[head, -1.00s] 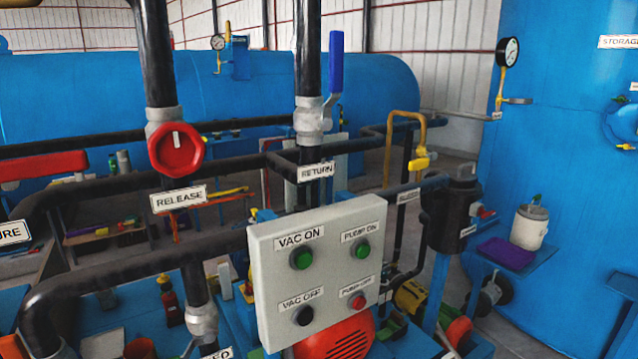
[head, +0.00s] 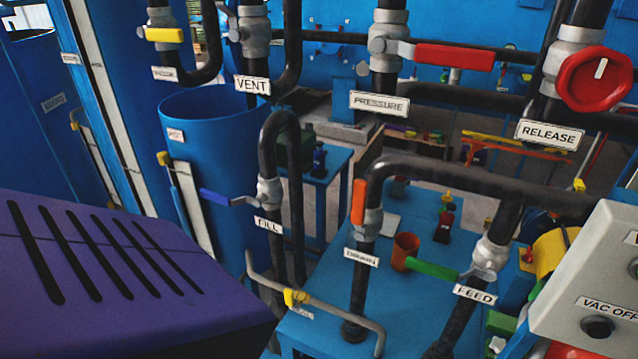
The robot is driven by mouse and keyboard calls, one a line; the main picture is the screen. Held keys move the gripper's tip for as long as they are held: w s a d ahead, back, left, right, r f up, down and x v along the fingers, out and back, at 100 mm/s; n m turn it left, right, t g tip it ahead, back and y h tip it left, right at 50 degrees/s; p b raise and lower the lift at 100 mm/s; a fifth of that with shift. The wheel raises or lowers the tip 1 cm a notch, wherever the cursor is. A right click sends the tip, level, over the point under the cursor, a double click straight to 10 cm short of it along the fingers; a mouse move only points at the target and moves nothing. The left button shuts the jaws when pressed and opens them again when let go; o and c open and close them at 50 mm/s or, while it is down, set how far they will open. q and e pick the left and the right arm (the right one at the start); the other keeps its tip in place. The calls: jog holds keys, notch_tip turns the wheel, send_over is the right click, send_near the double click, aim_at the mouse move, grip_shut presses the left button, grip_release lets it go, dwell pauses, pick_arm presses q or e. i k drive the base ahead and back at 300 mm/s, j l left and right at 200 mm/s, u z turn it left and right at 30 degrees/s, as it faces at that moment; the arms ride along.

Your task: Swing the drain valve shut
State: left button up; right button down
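The drain valve (head: 369,222) sits on a dark vertical pipe just right of the picture's middle, above a sign reading DRAIN (head: 361,258). Its orange lever (head: 358,202) stands upright, in line with the pipe, on the pipe's left side. Neither of my grippers is in view, and nothing touches the lever.
A feed valve with a green lever (head: 432,269) is close on the right. A fill valve with a blue lever (head: 229,199) is on the left. A yellow-gripped bent bar (head: 297,298) crosses in front, low down. A slotted purple housing (head: 95,265) fills the lower left.

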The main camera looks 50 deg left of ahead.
aim_at(360, 186)
jog(key=u, duration=1.25)
